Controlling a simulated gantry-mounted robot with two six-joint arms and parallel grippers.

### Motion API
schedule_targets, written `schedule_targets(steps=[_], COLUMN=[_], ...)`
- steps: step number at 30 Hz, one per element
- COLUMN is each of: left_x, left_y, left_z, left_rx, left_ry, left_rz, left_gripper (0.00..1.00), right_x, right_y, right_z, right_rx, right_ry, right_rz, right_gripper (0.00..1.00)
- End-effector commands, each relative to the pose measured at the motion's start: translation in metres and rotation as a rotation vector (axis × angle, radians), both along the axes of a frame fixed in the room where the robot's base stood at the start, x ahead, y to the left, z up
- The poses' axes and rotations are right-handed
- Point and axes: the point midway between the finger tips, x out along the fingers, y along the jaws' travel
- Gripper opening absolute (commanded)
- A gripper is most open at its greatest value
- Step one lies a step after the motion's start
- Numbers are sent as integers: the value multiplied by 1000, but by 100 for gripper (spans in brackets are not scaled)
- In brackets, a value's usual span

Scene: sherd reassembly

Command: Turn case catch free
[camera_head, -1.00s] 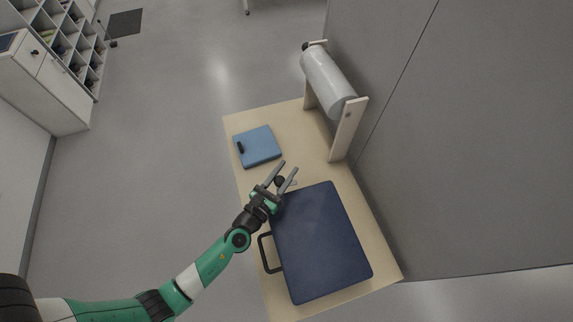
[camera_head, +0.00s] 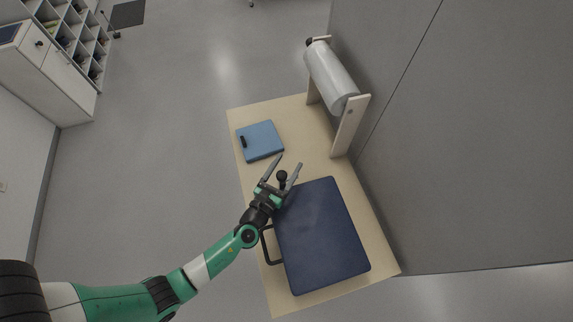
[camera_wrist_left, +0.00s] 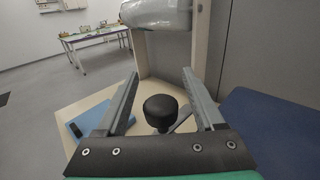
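The dark blue case (camera_head: 320,236) lies flat on the wooden table, its black handle (camera_head: 267,247) on the left side. A black round knob (camera_head: 282,176), which looks like the catch, is by the case's upper left corner. It also shows in the left wrist view (camera_wrist_left: 160,108), with a grey lever-like piece (camera_wrist_left: 181,118) beside it. My left gripper (camera_head: 288,161) is open, with a finger on either side of the knob. In the left wrist view, gaps show between the knob and both fingers (camera_wrist_left: 160,76). My right gripper is out of view.
A smaller light blue case or folder (camera_head: 261,141) lies at the table's far left. A grey-white roll on a wooden stand (camera_head: 333,75) stands at the far right, beside a grey wall panel (camera_head: 470,130). Bare table (camera_head: 305,140) lies between them.

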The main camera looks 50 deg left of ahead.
Motion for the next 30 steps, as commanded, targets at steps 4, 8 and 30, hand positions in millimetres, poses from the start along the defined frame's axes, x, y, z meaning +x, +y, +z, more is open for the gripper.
schedule_targets(steps=[4,8,30], left_x=[0,-9,-110], left_y=[0,-4,-39], left_z=[0,0,0], left_rx=[0,0,0], left_ry=[0,1,0], left_rz=[0,-2,0], left_gripper=[70,70,70], right_x=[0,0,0], right_y=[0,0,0], right_z=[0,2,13], right_rx=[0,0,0], right_ry=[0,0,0], right_rz=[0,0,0], right_gripper=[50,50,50])
